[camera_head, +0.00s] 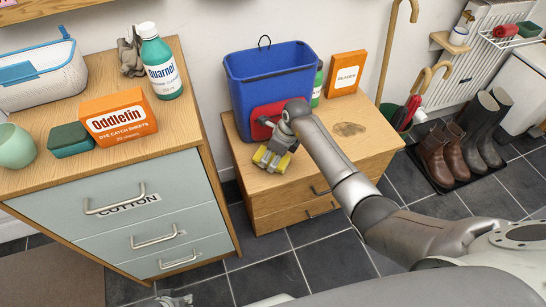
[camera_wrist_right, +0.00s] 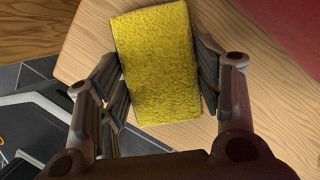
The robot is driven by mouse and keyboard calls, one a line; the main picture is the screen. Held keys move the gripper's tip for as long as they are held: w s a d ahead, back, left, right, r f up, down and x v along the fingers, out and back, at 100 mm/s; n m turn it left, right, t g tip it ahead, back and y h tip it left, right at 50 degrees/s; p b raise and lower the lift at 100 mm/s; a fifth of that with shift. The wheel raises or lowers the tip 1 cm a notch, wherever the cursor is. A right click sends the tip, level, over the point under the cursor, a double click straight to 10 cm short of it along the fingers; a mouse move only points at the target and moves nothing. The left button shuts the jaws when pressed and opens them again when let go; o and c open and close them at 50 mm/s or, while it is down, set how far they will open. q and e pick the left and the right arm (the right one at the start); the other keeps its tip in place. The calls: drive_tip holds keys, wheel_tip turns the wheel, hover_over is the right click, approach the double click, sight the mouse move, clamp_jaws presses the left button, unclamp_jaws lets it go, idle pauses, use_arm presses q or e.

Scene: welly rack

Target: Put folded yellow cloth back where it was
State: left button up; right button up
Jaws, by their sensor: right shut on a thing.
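The folded yellow cloth (camera_wrist_right: 158,65) is a thick yellow block in the right wrist view. My right gripper (camera_wrist_right: 160,80) is shut on it, with a finger against each long side. In the head view my right gripper (camera_head: 272,158) is over the front left of the low wooden cabinet (camera_head: 335,150), and yellow parts of the cloth (camera_head: 283,164) show around the fingers. Whether the cloth touches the top cannot be told. A grey metallic piece at the bottom edge of the head view may be my left gripper (camera_head: 172,300); its jaws cannot be made out.
A blue bin (camera_head: 270,78) and a red item (camera_head: 268,112) stand just behind my right gripper. An orange box (camera_head: 346,73) and a green bottle (camera_head: 318,84) are beside the bin. The cabinet top's right side is clear, with a dark stain. A drawer unit (camera_head: 130,210) stands left.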

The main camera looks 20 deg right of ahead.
sight(282, 160)
use_arm(q)
drive_tip(key=shift+r, duration=0.15)
use_arm(e)
drive_tip(key=shift+f, duration=0.2)
drive_tip(key=o, duration=0.9)
use_arm(q)
drive_tip(key=shift+w+r, duration=0.1)
drive_tip(key=shift+r, duration=0.05)
use_arm(e)
drive_tip(key=shift+r, duration=0.2)
use_arm(q)
drive_tip(key=s+f+p, duration=0.2)
drive_tip(key=s+f, duration=0.1)
drive_tip(key=f, duration=0.5)
drive_tip(key=shift+s+a+p, duration=0.25)
drive_tip(key=shift+s+p, duration=0.05)
drive_tip(key=shift+s, duration=0.1)
use_arm(e)
drive_tip(key=shift+v, duration=5.85)
